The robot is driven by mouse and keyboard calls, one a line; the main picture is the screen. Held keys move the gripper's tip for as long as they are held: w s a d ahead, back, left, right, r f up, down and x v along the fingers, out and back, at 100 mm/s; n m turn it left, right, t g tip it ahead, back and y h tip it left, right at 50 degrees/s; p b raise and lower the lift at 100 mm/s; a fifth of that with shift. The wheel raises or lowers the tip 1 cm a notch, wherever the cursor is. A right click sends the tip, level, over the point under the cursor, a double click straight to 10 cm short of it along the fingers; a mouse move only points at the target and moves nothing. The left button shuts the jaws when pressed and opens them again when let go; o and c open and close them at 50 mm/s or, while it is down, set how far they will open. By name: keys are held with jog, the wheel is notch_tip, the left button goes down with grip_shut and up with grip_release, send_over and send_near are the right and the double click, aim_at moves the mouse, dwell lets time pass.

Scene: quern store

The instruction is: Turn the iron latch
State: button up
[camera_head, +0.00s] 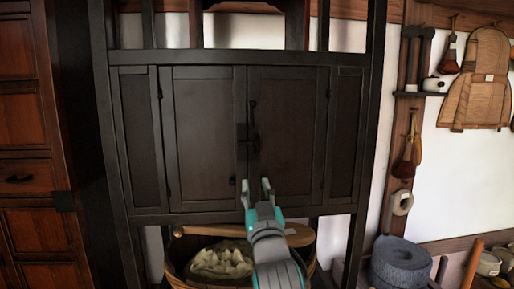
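The dark iron latch (253,128) is on the seam between the two closed doors of a black wooden cabinet (200,216). It shows as a thin upright bar with a dark plate beside it; its details are hard to make out against the dark wood. My gripper (256,187) is in front of the doors, below the latch in the picture. Its two pale fingers point up and are apart, with nothing seen between them. I see no contact with the latch.
A wooden tub (180,270) with a pale sack stands below the cabinet, behind my arm. A drawer chest (28,140) is at left. A grey quern stone (400,262) sits at lower right. Tools and a woven back-carrier (478,85) hang on the right wall.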

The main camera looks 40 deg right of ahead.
jog(key=m+h, duration=0.1)
send_near(258, 150)
jog(key=w, duration=0.1)
jog(key=x, duration=1.2)
jog(key=shift+s+d+r, duration=0.2)
jog(key=shift+s, duration=0.05)
grip_shut()
